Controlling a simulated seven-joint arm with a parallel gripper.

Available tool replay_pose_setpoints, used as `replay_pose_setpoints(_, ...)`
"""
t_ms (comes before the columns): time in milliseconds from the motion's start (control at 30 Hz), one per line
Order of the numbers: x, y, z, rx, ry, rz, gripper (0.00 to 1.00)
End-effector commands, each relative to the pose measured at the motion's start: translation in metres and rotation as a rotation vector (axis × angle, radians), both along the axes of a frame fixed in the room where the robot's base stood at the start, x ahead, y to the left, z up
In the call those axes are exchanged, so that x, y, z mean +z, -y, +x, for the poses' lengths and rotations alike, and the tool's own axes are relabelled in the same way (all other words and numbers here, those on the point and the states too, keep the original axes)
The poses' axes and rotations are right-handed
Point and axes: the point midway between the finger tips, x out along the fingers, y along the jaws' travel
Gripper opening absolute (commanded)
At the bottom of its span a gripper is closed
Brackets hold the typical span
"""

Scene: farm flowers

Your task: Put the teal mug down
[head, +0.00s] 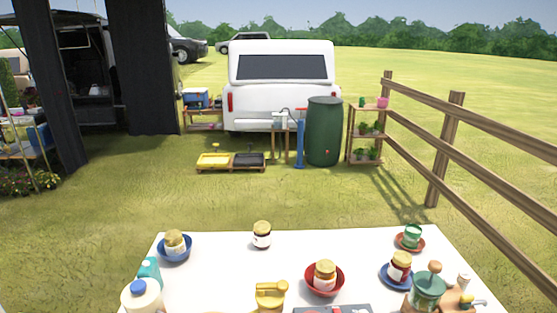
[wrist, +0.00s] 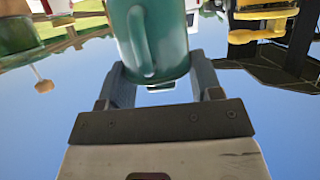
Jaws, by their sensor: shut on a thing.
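The teal mug (wrist: 170,40) fills the top middle of the wrist view, with its handle facing the camera. My gripper (wrist: 160,72) is shut on it, one grey finger on each side of the mug. The wrist picture appears upside down, with sky at the bottom. What lies directly under the mug is hidden. Neither my gripper nor the held mug can be made out in the head view. The white table (head: 210,285) shows there at the bottom.
Jars stand in a blue bowl (head: 175,252), a red bowl (head: 324,282) and on a blue dish (head: 396,278). A green cup (head: 412,235) sits on a red saucer. Clear tabletop lies between the back jars.

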Motion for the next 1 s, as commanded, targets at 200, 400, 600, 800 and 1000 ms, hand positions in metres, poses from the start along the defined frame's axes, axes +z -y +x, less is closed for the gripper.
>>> replay_pose_setpoints(200,0.009,-0.002,0.019,0.0,0.0,0.0,0.33)
replay_pose_setpoints(400,0.021,-0.004,0.049,0.001,0.0,-0.001,0.33)
replay_pose_setpoints(600,0.033,-0.007,0.084,0.001,0.001,0.001,0.33)
replay_pose_setpoints(800,0.043,-0.009,0.119,0.001,0.001,0.002,0.33)
replay_pose_setpoints(1000,0.051,-0.011,0.155,0.002,0.001,0.002,0.33)
